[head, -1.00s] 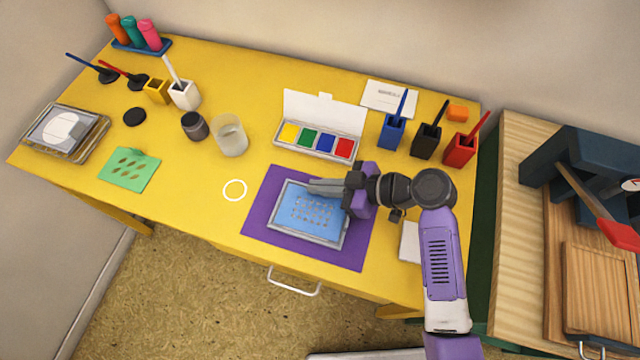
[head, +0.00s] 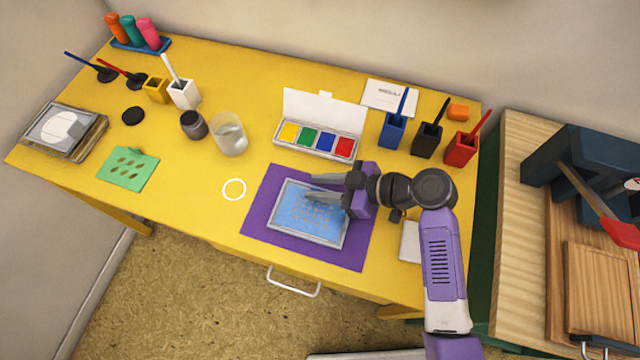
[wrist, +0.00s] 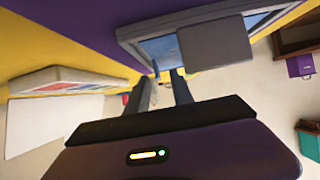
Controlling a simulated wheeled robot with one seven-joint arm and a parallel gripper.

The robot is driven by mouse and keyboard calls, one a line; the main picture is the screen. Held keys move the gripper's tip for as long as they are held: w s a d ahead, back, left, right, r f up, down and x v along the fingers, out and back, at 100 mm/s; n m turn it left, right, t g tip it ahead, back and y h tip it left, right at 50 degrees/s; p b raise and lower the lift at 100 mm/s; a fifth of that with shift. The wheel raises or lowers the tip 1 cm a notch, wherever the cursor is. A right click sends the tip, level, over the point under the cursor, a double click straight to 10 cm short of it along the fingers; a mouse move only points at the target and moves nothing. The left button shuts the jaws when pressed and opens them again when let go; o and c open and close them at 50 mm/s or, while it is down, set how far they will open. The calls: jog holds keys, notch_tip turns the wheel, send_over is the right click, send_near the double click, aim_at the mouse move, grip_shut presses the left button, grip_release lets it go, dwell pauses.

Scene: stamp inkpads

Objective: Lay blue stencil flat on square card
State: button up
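The blue stencil (head: 306,216), with rows of small cut-outs, lies within a grey-framed tray (head: 300,241) on the purple mat (head: 262,208). It looks flat. A square card cannot be made out beneath it. The stencil's blue shows partly in the wrist view (wrist: 160,50), inside the grey frame. I cannot tell whether a finger still touches the stencil.
A paint box (head: 318,139) with four colours stands behind the mat. Blue (head: 393,132), black (head: 427,140) and red (head: 461,148) holders stand at right. A white ring (head: 234,190) and green stencil (head: 128,168) lie left. A glass (head: 229,136) stands behind the ring.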

jog(key=shift+d, duration=0.1)
jog(key=v, duration=0.7)
jog(key=shift+s+d+r+b, duration=0.1)
jog(key=shift+d+r+b, duration=0.1)
jog(key=shift+d+b, duration=0.15)
jog(key=shift+a, duration=0.1)
